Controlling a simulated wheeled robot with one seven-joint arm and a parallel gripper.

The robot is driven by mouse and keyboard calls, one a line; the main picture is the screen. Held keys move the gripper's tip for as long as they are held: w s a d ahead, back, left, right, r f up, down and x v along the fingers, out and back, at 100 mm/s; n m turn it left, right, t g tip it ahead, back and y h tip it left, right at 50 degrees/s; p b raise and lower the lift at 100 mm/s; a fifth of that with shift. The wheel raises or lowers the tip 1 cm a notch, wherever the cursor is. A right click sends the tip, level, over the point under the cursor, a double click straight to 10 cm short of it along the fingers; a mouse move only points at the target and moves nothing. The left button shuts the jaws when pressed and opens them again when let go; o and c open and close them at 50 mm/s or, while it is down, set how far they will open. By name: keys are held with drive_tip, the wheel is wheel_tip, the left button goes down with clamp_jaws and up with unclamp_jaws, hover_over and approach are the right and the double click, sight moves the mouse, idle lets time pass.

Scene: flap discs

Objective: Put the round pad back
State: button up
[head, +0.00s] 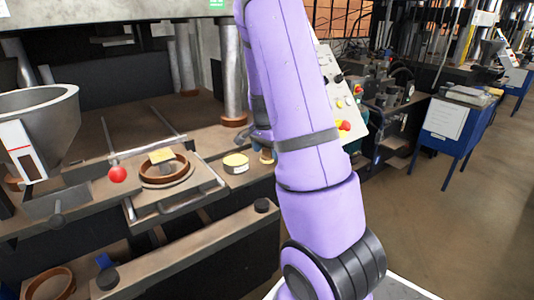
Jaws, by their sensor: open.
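My gripper (262,143) shows only in part, close to the right of the pad and mostly hidden behind my upper arm. It is open. No hold on the pad shows; I cannot tell the exact gap between them.
A metal hopper (38,125) stands at the left. Metal columns (232,75) stand behind. Another brown ring (50,284) lies low at left. A control panel (343,100) is behind my arm; open floor is right.

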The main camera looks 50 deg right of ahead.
sight(264, 158)
wheel_tip(264, 158, up, 10)
drive_tip(key=a, duration=0.1)
drive_tip(key=s+a+r+n+t, duration=0.2)
drive_tip(key=a+r+n, duration=0.4)
drive_tip(key=a, duration=0.4)
drive_tip(key=s+a+r+n+t, duration=0.1)
drive_tip(key=s+a+r+n, duration=0.1)
drive_tip(key=s+a+n, duration=0.2)
drive_tip(key=s+a+r+n+t+y, duration=0.1)
drive_tip(key=s+a+r+n, duration=0.2)
drive_tip(key=s+a, duration=0.4)
drive_tip(key=s+a+r+n+t, duration=0.1)
drive_tip(key=s+a+r+n, duration=0.2)
drive_tip(key=a, duration=0.6)
drive_tip(key=s+n, duration=0.1)
drive_tip(key=s, duration=0.1)
drive_tip(key=shift+s+n, duration=0.35)
drive_tip(key=shift+n, duration=0.05)
drive_tip(key=shift+d, duration=0.15)
